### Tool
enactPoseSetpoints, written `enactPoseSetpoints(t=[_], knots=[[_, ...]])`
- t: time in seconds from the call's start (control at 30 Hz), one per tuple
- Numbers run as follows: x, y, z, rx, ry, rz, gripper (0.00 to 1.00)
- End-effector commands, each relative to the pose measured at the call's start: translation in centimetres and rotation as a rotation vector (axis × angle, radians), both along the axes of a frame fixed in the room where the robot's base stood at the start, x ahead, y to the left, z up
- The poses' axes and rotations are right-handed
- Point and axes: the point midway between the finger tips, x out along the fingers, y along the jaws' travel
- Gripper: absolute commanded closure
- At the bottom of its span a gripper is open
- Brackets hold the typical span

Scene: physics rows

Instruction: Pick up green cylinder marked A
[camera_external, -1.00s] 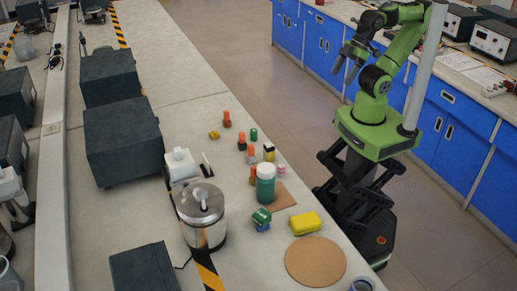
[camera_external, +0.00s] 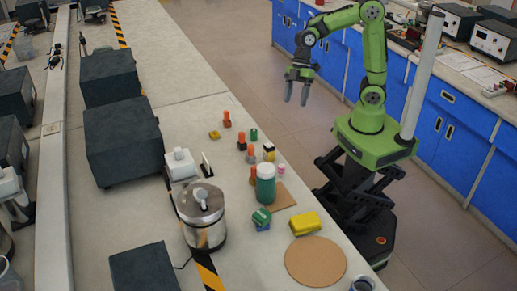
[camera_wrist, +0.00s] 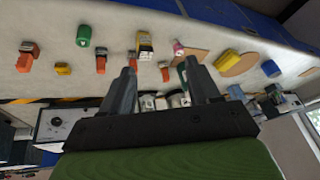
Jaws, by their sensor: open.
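A small green cylinder (camera_external: 253,134) stands on the bench behind the orange pieces; it also shows at upper left in the wrist view (camera_wrist: 83,36). A larger green cylinder with a white top (camera_external: 265,185) stands nearer the bench's right edge, partly hidden behind a finger in the wrist view. No letter A is readable on either. My gripper (camera_external: 296,97) is open and empty, raised in the air off the bench's right side, its fingers pointing down. In the wrist view the open fingers (camera_wrist: 160,72) have a gap between them.
Several orange pieces (camera_external: 227,119) stand around the small green cylinder. A yellow block (camera_external: 305,223), a green-and-blue block (camera_external: 261,219), a round cork mat (camera_external: 315,262) and a metal canister (camera_external: 202,215) are nearer the camera. Dark boxes (camera_external: 122,139) stand left.

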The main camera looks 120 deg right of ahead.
Motion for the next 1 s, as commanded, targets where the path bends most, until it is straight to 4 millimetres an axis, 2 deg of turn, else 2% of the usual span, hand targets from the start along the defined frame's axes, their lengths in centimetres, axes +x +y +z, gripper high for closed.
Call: enactPoseSetpoints(t=[0.03,0.1,0.2,0.33,0.4,0.47,0.57,0.9,1.0], knots=[[1.2,-2.4,-2.7,0.063,-0.019,0.026,0.39],[2.4,-5.4,-5.3,0.145,-0.091,0.077,0.39],[3.1,-10.0,-8.8,0.250,-0.248,0.123,0.39],[2.4,-15.6,-12.3,0.323,-0.498,0.134,0.39],[1.7,-17.6,-13.3,0.331,-0.605,0.130,0.39],[1.3,-18.6,-13.8,0.330,-0.668,0.125,0.39],[1.3,-19.0,-14.1,0.327,-0.710,0.125,0.39],[6.9,-14.3,-17.2,0.329,-0.706,0.129,0.39],[8.1,-13.4,-17.8,0.328,-0.706,0.128,0.39]])
